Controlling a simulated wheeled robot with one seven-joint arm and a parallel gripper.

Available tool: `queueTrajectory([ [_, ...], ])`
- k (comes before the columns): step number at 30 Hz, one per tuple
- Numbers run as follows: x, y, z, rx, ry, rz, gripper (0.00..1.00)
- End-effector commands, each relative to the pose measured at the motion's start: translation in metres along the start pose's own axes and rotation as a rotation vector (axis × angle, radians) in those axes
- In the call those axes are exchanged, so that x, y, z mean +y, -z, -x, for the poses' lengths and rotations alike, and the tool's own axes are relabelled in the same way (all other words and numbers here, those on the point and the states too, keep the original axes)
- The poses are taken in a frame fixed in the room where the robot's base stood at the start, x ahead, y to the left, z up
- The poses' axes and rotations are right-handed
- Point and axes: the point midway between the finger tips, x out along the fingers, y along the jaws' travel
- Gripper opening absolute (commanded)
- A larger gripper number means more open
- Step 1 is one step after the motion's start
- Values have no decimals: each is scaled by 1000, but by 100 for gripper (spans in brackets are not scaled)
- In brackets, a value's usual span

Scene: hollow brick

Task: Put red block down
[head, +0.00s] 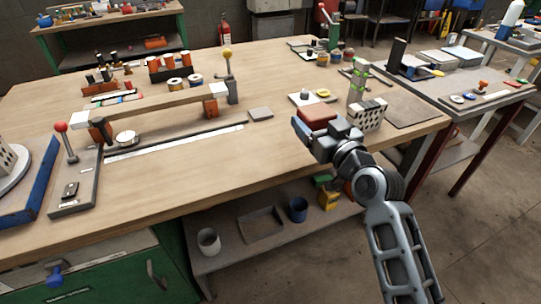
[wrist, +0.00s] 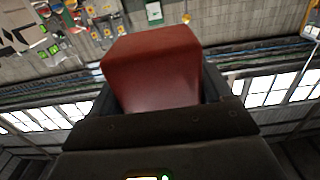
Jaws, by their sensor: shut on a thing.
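The red block (head: 317,112) is held in my gripper (head: 318,127), over the right part of the wooden workbench (head: 200,170). In the wrist view the red block (wrist: 152,65) fills the space between the dark fingers of my gripper (wrist: 155,95). My gripper is shut on it. The wrist view looks toward the wall and windows, so the surface under the block is not seen there. From the head view I cannot tell how far the block is above the bench top.
A white hollow brick (head: 368,115) stands close right of my gripper, with a green-banded post (head: 357,88) behind it. A small grey plate (head: 260,114) lies to the left. A long wooden beam (head: 160,102) spans the bench's left half. The bench's front middle is clear.

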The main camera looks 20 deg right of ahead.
Motion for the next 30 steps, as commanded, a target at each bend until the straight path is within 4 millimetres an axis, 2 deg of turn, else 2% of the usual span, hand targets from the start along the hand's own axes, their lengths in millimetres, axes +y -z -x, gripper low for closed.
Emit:
queueTrajectory([
  [3, -23, -11, -13, -3, 5, 0, 36],
  [12, -72, -41, -41, -3, 6, 3, 36],
  [30, -87, -59, -51, 1, 2, 2, 36],
])
